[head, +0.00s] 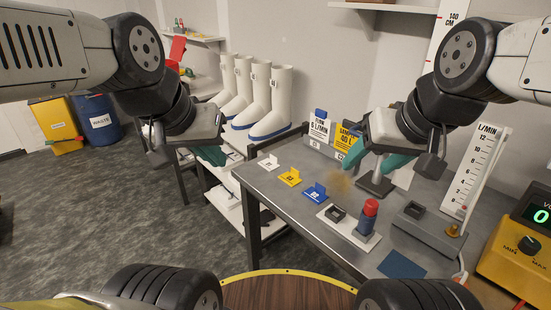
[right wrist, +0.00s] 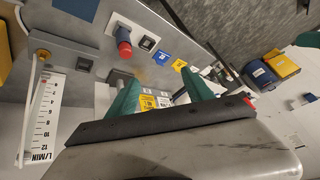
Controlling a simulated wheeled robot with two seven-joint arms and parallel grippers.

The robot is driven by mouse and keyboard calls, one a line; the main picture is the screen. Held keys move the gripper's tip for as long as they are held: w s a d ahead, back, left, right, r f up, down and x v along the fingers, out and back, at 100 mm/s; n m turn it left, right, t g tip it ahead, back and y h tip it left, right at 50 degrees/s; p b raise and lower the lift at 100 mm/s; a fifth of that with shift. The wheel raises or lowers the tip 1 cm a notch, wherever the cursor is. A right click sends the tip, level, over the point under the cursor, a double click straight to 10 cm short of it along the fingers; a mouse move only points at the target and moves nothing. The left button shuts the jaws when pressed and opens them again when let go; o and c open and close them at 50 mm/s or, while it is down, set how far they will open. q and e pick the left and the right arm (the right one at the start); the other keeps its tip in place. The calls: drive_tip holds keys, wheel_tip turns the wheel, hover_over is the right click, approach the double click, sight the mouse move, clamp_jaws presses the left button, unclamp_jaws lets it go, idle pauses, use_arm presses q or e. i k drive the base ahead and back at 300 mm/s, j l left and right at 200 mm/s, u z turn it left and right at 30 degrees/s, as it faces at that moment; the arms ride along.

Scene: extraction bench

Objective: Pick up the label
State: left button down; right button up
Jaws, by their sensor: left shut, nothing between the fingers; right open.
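Three small numbered label tags stand in a row on the grey table: a white one (head: 269,163), a yellow one (head: 290,177) and a blue one (head: 314,194). Behind them are a white "6 L/MIN" card (head: 319,128) and a yellow "SAMPLE 40 L" card (head: 346,138). I cannot tell which is the label. My right gripper (head: 373,160) is open and empty above the table, right of the yellow card. The right wrist view shows the blue tag (right wrist: 163,57) and yellow tag (right wrist: 179,65) beyond its fingers. My left gripper (head: 214,155) is shut and empty, left of the table.
A white plate with a red-capped blue piece (head: 369,217) and a black square socket (head: 335,213) is at the front. A flow gauge (head: 480,172) stands at right, by a yellow dial box (head: 520,247). White boots (head: 265,105) stand behind left.

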sight(271, 164)
drive_tip(key=z, duration=3.95)
drive_tip(key=u, duration=3.85)
drive_tip(key=i+j+u, duration=0.15)
drive_tip(key=i+j+z, duration=0.2)
drive_tip(key=j, duration=0.15)
drive_tip(key=i+j+z, duration=0.25)
drive_tip(key=j, duration=0.15)
